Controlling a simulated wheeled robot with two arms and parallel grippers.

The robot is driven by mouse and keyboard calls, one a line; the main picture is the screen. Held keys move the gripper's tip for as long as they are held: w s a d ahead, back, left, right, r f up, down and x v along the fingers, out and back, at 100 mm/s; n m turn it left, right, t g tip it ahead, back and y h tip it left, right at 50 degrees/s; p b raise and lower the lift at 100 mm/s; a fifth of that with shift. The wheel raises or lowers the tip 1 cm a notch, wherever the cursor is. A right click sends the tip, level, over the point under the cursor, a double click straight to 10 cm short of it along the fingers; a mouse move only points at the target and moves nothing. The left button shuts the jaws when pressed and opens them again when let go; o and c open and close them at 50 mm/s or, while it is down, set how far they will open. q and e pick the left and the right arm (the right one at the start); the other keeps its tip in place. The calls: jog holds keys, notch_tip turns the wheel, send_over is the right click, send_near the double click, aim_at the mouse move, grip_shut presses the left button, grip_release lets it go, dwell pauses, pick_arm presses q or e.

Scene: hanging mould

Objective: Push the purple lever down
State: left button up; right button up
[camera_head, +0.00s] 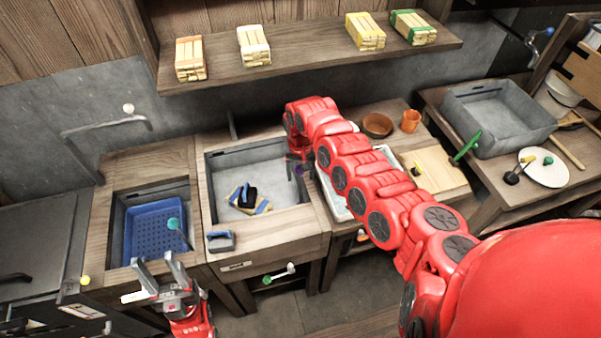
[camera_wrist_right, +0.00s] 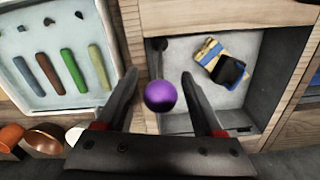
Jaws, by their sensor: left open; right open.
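The purple lever's round knob (camera_wrist_right: 160,96) shows in the right wrist view, between the two fingers of my right gripper (camera_wrist_right: 160,76). The fingers are apart on either side of it, and I see no clear contact. Its stem shows behind the knob toward the sink's edge. In the head view a small bit of the purple knob (camera_head: 300,170) shows at the sink's right side, mostly hidden by my right gripper and arm. My left gripper (camera_head: 156,264) is open and empty, low in front of the left sink.
A grey sink (camera_head: 222,166) holds a sponge and a black-handled thing. The left sink has a blue basket (camera_head: 155,236). A white tray (camera_wrist_right: 60,88) with coloured-handled tools lies beside the lever. A shelf (camera_head: 300,54) with wooden block stacks runs above.

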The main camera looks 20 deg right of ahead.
grip_shut()
dwell(1.3)
